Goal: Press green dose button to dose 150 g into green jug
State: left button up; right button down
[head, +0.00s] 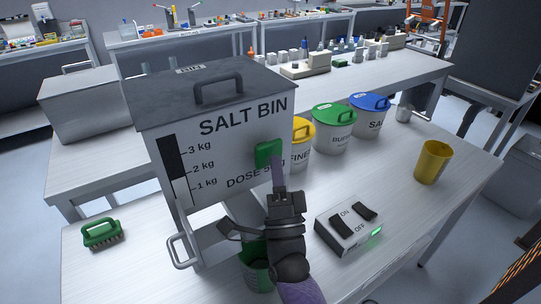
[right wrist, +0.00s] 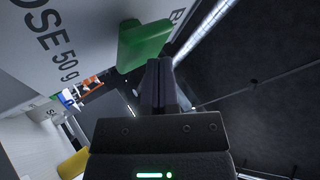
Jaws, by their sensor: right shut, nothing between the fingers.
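The grey salt bin (head: 225,110) has a lid with a handle and a level strip marked in kg. The green dose button (head: 268,153) is on its front, by lettering that reads "DOSE 50 g". My right gripper (head: 278,162) is shut and empty, its fingertips close to the button's lower right. In the right wrist view the green button (right wrist: 143,43) shows just beyond the fingertips (right wrist: 160,64); I cannot tell whether they touch. The green jug (head: 250,255) stands below the bin, largely hidden by my right arm. My left gripper is not in view.
A switch box (head: 349,230) with two rockers and a lit green lamp sits right of the arm. Yellow, green (head: 335,131) and blue-lidded tubs stand behind it. A yellow cup (head: 432,162) is at the right. A green brush (head: 102,233) lies at the left.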

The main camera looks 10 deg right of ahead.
jog(key=shift+w+a+b, duration=0.3)
jog(key=shift+w+b, duration=0.3)
jog(key=shift+w, duration=0.2)
dwell(0.9)
jog(key=shift+s+d+r+p, duration=0.1)
jog(key=shift+s+d+p, duration=0.05)
jog(key=shift+s+p, duration=0.3)
jog(key=shift+s+d+p, duration=0.25)
jog(key=shift+s+p, duration=0.15)
jog(key=shift+s, duration=0.35)
jog(key=shift+s, duration=0.1)
jog(key=s+p, duration=0.1)
jog(key=s+d, duration=0.1)
jog(key=s, duration=0.1)
jog(key=s+p, duration=0.1)
jog(key=shift+s+d+p, duration=0.3)
jog(key=shift+d+p, duration=0.05)
jog(key=shift+d, duration=0.05)
